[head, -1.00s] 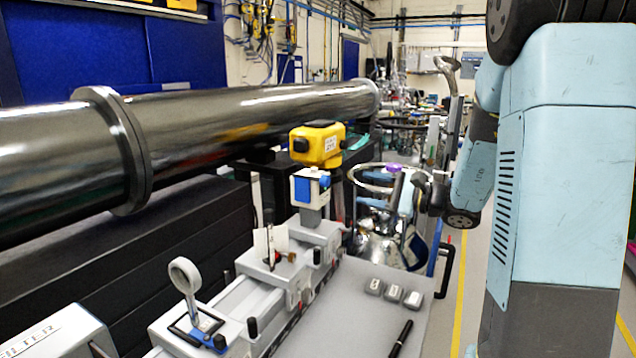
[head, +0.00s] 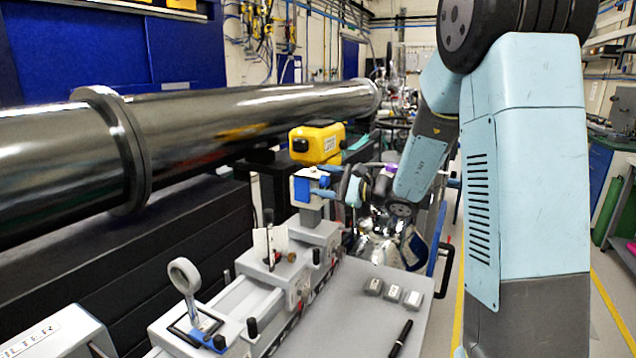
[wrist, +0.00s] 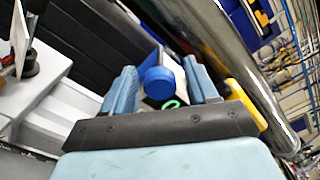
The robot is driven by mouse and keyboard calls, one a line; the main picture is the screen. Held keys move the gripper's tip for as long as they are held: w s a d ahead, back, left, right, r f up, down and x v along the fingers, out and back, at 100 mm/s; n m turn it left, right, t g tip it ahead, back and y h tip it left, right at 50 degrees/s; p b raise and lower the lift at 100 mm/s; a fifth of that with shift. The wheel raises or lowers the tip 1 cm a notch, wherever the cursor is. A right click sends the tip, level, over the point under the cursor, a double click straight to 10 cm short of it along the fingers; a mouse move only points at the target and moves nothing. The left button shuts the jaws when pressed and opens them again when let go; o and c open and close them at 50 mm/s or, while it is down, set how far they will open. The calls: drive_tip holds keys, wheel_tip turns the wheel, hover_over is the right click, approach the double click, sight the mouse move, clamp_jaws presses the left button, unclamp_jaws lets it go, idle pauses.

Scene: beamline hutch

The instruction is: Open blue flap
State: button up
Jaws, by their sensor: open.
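The blue flap (head: 301,188) is on the front of a small white box-shaped device (head: 310,174) on a grey post on the rail. In the wrist view the blue flap (wrist: 158,82) shows as a rounded blue face between my two fingers. My gripper (head: 324,183) reaches in from the right, close beside the device. In the wrist view my gripper (wrist: 159,72) is open, with one finger on each side of the flap. I cannot tell whether either finger touches it. My gripper partly covers the device's right side in the head view.
A yellow unit (head: 317,143) stands just behind the device. A large metal pipe (head: 230,115) runs along the left. On the rail in front are a plate holder (head: 268,245) and a ring on a stem (head: 184,275). The grey bench (head: 350,315) holds small blocks and a black pen.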

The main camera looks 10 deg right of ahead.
clamp_jaws()
idle(0.5)
